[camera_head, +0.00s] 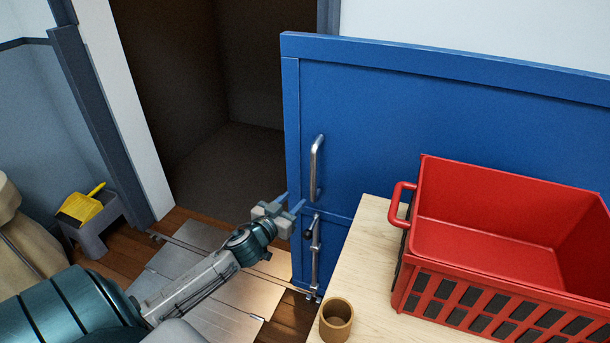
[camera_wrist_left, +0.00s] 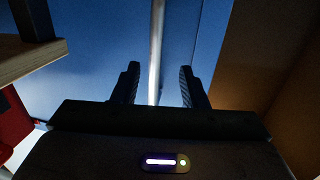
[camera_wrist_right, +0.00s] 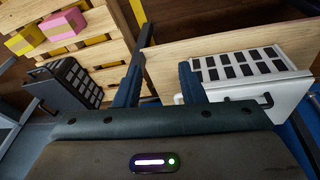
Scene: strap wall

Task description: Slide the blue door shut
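The blue door (camera_head: 400,120) stands to the right of a dark doorway (camera_head: 220,80), which is open in the head view. A silver upright handle (camera_head: 317,168) is near the door's left edge, with a silver bolt (camera_head: 315,255) below it. My left gripper (camera_head: 291,203) is by the door's left edge, a little below and left of the handle. In the left wrist view, its fingers (camera_wrist_left: 157,85) are apart, with a silver upright bar (camera_wrist_left: 156,45) showing between them against the blue door (camera_wrist_left: 190,40). Whether they reach around it is unclear. My right gripper (camera_wrist_right: 159,85) is open and empty.
A light wooden table (camera_head: 370,250) stands before the door, holding a red crate (camera_head: 490,250) and a brown cup (camera_head: 337,318). A grey stool (camera_head: 95,225) with a yellow dustpan (camera_head: 82,207) is at the left. The right wrist view shows a white crate (camera_wrist_right: 245,88) and wooden shelving (camera_wrist_right: 85,50).

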